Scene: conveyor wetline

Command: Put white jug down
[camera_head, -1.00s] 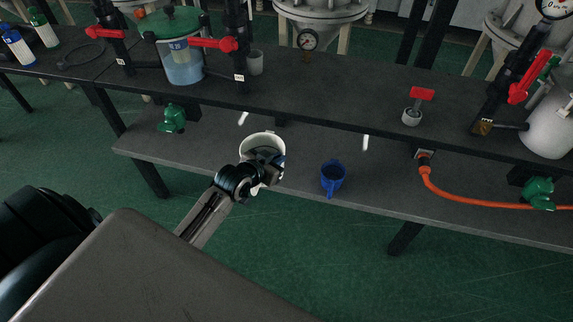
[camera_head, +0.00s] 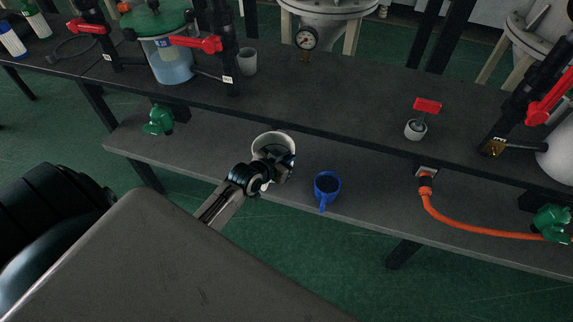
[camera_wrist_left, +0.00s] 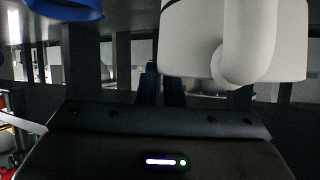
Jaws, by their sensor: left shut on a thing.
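The white jug (camera_head: 262,140) is over the lower grey shelf in the head view, below the bench's front edge. My left gripper (camera_head: 283,168) is shut on it at its near side and partly covers it. In the left wrist view the jug (camera_wrist_left: 190,45) fills the top right, its handle in front, with dark gripper fingers (camera_wrist_left: 161,84) beside and below it. Whether the jug's base touches the shelf I cannot tell. My right gripper is in neither view.
A blue jug (camera_head: 327,187) stands close by on the lower shelf (camera_head: 225,158), to the right. A green valve (camera_head: 158,120) hangs left, and an orange hose (camera_head: 455,220) runs right. The upper bench (camera_head: 330,105) overhangs behind.

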